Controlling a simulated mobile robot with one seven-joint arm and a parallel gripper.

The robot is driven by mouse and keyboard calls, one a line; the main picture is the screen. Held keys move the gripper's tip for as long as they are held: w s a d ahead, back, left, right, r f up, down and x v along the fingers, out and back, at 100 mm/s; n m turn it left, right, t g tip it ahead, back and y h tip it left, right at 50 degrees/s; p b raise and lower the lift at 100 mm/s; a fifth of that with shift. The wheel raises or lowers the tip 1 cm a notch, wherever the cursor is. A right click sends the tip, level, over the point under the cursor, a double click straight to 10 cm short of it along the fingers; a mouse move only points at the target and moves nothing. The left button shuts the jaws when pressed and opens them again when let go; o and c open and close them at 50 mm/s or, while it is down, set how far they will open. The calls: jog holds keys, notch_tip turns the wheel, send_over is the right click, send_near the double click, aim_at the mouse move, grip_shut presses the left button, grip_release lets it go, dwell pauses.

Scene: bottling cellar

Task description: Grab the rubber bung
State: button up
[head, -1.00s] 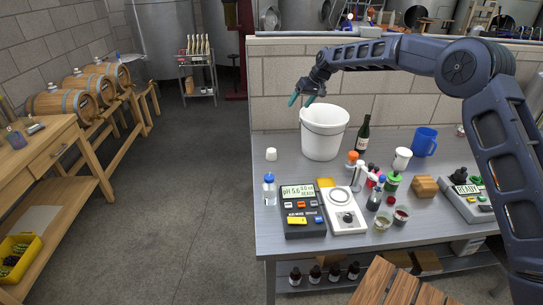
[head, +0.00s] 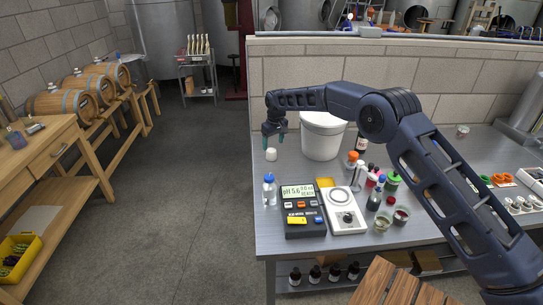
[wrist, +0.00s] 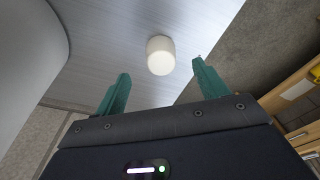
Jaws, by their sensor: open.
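The rubber bung (head: 271,155) is a small off-white cylinder standing on the steel bench (head: 262,222) near its left edge, left of the white bucket (head: 322,136). It also shows in the wrist view (wrist: 160,55), beyond and between the fingertips. My gripper (head: 273,144) points down just above the bung. Its teal fingers are open with nothing between them, and in the wrist view the open fingers (wrist: 157,76) stand either side of the bung's line, apart from it.
The white bucket is close to the right of my gripper. A blue-capped bottle (head: 269,190) and a pH meter (head: 303,209) stand nearer the front. The bench's left edge is close to the bung, with open floor beyond.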

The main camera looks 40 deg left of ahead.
aim_at(272, 150)
jog(key=shift+w+a+f, duration=0.1)
jog(key=shift+a+f, duration=0.1)
jog(key=shift+f, duration=0.9)
jog(key=shift+s+a+f, duration=0.1)
jog(key=shift+a+f, duration=0.15)
jog(key=shift+f, duration=0.9)
jog(key=shift+w+a+f, duration=0.1)
jog(key=shift+a+f, duration=0.1)
jog(key=shift+f, duration=0.9)
jog(key=shift+c, duration=0.4)
jog(key=c, duration=1)
